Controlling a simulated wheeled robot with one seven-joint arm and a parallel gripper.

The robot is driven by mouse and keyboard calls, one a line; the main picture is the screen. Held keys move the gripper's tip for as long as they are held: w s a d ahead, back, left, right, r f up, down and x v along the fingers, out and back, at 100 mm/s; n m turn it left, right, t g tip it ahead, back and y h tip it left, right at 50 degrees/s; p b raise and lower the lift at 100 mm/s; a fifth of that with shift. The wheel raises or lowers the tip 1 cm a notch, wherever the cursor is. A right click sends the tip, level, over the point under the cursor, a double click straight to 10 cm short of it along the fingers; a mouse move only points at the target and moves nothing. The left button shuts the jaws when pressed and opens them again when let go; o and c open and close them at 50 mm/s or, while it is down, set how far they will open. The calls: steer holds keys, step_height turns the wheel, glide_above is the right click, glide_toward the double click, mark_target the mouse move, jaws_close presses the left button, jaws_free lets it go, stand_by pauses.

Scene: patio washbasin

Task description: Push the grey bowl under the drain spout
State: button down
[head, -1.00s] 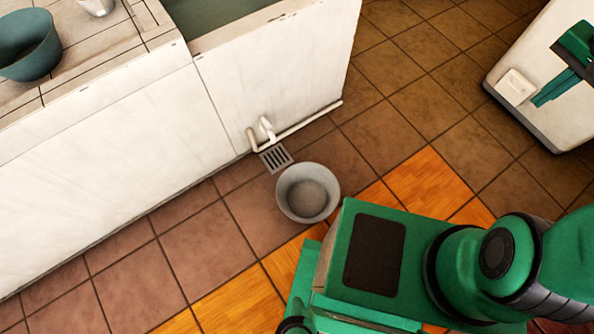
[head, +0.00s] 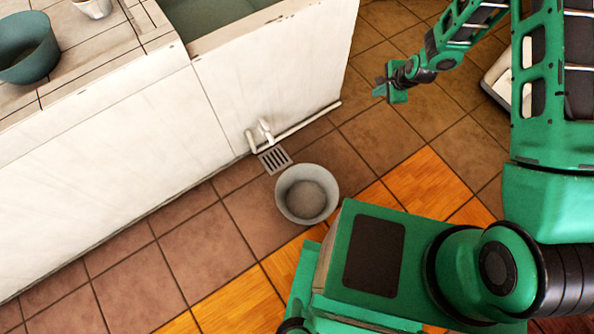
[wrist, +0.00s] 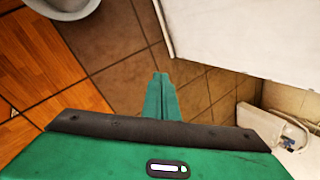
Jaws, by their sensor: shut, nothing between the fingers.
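The grey bowl (head: 307,194) stands upright on the floor, just in front of the floor drain grate (head: 275,160). The white drain spout (head: 265,130) sticks out low from the basin wall, above the grate's far edge. The bowl is beside the spout, not beneath it. My gripper (head: 383,89) is in the air to the right of the spout and bowl, apart from both. In the wrist view my gripper (wrist: 160,78) has its fingers together and empty. Part of the bowl (wrist: 62,8) shows at the top left there. The spout is not visible in the wrist view.
The white basin wall (head: 110,140) bounds the floor at the back left, with a pipe (head: 310,120) along its foot. A teal pot (head: 28,48) and a metal cup (head: 93,6) stand on the counter. A white unit (head: 497,75) is at the right. Floor between gripper and bowl is clear.

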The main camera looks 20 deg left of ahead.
steer(key=s+a+f+m+y, duration=0.1)
steer(key=s+a+f+m, duration=0.15)
steer(key=a+f, duration=0.35)
steer(key=s+a+f+m+y, duration=0.1)
steer(key=s+a+f, duration=0.25)
steer(key=f, duration=0.45)
steer(key=s+a+f+m+y, duration=0.1)
steer(key=s+a+f+m, duration=0.1)
steer(key=s+a+f, duration=0.35)
steer(key=s+f+m+t, duration=0.2)
steer(key=s+f+m, duration=0.4)
steer(key=s+f, duration=0.95)
glide_toward(294, 169)
steer(key=shift+y, duration=0.4)
steer(key=f, duration=0.1)
steer(key=w+a+f, duration=0.1)
steer(key=f, duration=0.1)
steer(key=w+a+f, duration=0.1)
steer(key=shift+f, duration=0.3)
steer(key=shift+w+a, duration=0.4)
steer(key=shift+a, duration=0.05)
